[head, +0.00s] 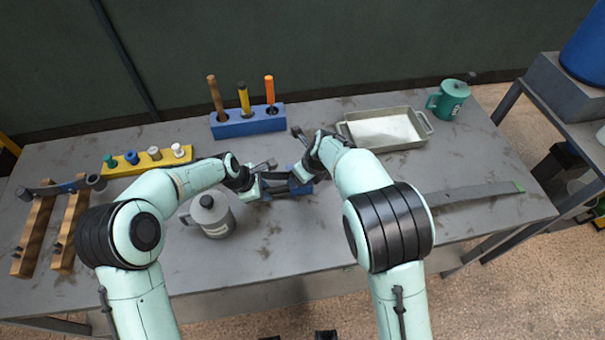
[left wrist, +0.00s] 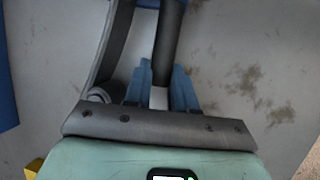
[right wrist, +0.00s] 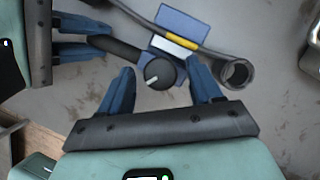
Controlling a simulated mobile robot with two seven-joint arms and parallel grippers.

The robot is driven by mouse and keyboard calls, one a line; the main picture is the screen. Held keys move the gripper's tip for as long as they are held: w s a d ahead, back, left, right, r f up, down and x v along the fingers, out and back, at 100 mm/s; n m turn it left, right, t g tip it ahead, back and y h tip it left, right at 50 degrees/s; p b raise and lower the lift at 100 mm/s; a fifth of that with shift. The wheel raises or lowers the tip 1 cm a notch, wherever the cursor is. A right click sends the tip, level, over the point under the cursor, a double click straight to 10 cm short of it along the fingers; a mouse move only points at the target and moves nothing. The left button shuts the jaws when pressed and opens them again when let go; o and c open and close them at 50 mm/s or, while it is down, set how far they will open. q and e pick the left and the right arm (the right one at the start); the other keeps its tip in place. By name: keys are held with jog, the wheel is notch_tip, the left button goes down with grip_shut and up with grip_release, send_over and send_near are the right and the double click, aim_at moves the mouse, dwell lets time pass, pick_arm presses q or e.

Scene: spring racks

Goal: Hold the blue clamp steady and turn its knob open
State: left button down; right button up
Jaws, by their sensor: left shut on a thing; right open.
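The blue clamp (right wrist: 185,22) sits on the table around a dark curved bar. It shows partly in the head view (head: 303,187), behind my right gripper. Its round dark knob (right wrist: 160,73) has a pale pointer mark. My left gripper (left wrist: 158,78) is shut on the clamp's dark handle (left wrist: 168,40), reaching it from the left in the right wrist view. My right gripper (right wrist: 160,82) is open, with one blue finger on each side of the knob; I cannot tell whether they touch it. The knob is hidden in the head view.
The dark bar ends in a rolled eye (right wrist: 237,72). A grey canister (head: 212,218) stands left of my left gripper. A blue block with upright tools (head: 247,125), a metal tray (head: 425,125) and a green mug (head: 450,103) stand behind. The front middle of the table is clear.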

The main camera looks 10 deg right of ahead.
jog(key=c, duration=1)
jog(key=shift+c, duration=0.2)
jog(key=n+g, duration=0.1)
jog(key=n, duration=0.2)
jog(key=n+y, duration=0.1)
jog(key=n, duration=0.1)
jog(key=shift+w+d+n+g, duration=0.15)
jog(key=shift+n+g, duration=0.25)
jog(key=n+g, duration=0.1)
jog(key=n, duration=0.2)
jog(key=n+g, duration=0.1)
jog(key=n, duration=0.2)
jog(key=shift+w+y, duration=0.2)
jog(key=shift+y, duration=0.1)
jog(key=n+g, duration=0.1)
jog(key=n, duration=0.2)
jog(key=n+g, duration=0.1)
jog(key=n, duration=0.1)
jog(key=shift+w+n+h, duration=0.1)
jog(key=shift+n+h, duration=0.3)
jog(key=n+g, duration=0.1)
jog(key=n, duration=0.1)
jog(key=n+h, duration=0.1)
jog(key=n, duration=0.2)
jog(key=shift+w+a+r+g+h, duration=0.1)
jog(key=shift+a+g+h, duration=0.1)
jog(key=shift+g+h, duration=0.15)
jog(key=shift+n, duration=0.4)
